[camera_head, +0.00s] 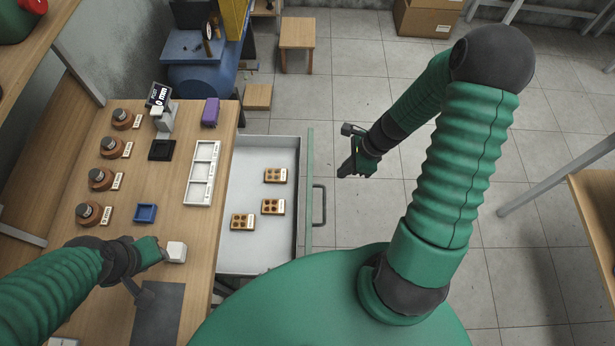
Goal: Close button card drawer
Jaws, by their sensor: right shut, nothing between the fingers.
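The drawer (262,153) is pulled out from the right side of the wooden workbench. Its inside is pale grey and holds three brown button cards (275,175), each with several round buttons. The drawer front (309,165) is a thin green panel with a dark bar handle (321,204) on its outer side. My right gripper (347,170) is shut and empty, above and to the right of the handle and apart from it. My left gripper (160,252) is over the bench, right beside a small white block (176,252); whether its fingers touch the block is unclear.
On the bench (135,190) are a white three-part tray (202,172), a blue tray (146,213), a purple box (210,112), a gauge (160,95) and several brown round pieces on the left. Floor right of the drawer is open. Another table (590,205) stands far right.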

